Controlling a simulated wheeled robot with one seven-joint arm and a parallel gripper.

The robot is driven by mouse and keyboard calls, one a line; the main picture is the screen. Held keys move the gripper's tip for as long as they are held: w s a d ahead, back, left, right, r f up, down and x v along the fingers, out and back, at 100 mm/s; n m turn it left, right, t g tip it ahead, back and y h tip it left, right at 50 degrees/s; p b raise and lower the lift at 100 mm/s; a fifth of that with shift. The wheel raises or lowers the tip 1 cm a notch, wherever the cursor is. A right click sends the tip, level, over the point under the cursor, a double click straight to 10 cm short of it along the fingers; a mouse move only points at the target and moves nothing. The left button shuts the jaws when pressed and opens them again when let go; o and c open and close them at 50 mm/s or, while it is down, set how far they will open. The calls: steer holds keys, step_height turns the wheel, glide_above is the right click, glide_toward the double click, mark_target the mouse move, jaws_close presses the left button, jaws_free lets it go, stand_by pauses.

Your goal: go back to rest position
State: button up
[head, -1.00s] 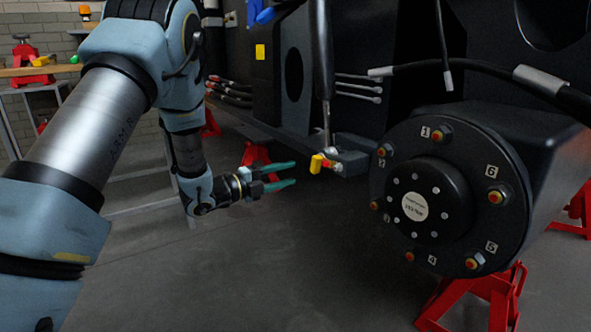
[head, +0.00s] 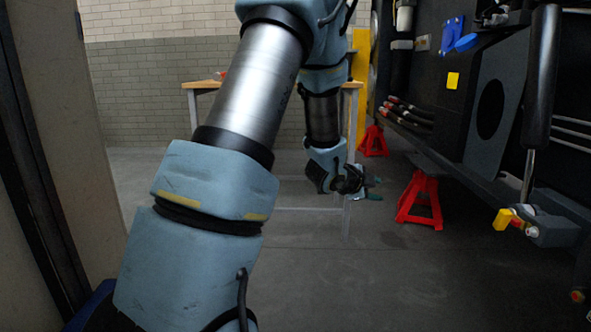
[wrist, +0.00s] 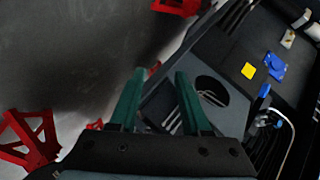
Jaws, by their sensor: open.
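My gripper (head: 373,189) shows in the middle of the head view, at the end of my blue and silver arm. It hangs in the air over the floor, left of the black harvester chassis (head: 452,100). In the wrist view its two green fingers (wrist: 154,100) stand apart with nothing between them. Past the fingers lie the dark floor and the side of the chassis. The fingertips touch nothing that I can see.
A red jack stand (head: 420,198) is on the floor right of my gripper, with another red stand (head: 372,141) behind. A wooden-topped table (head: 203,84) stands behind my arm. A yellow-handled part (head: 503,219) sticks out at the right. A pale panel (head: 68,110) is close at the left.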

steer(key=s+a+r+n+y+p, duration=0.1)
steer(key=a+n+y, duration=0.55)
steer(key=a, duration=0.65)
steer(key=s+a+r+n+g+y+p, duration=0.25)
steer(key=s+a+n+g, duration=0.45)
steer(key=s+a+n, duration=1.1)
step_height(320, 180, up, 37)
steer(key=s+d+m+p, duration=0.2)
steer(key=m+p, duration=0.1)
steer(key=p, duration=3.5)
steer(key=shift+r+p, duration=0.2)
steer(key=shift+p, duration=0.15)
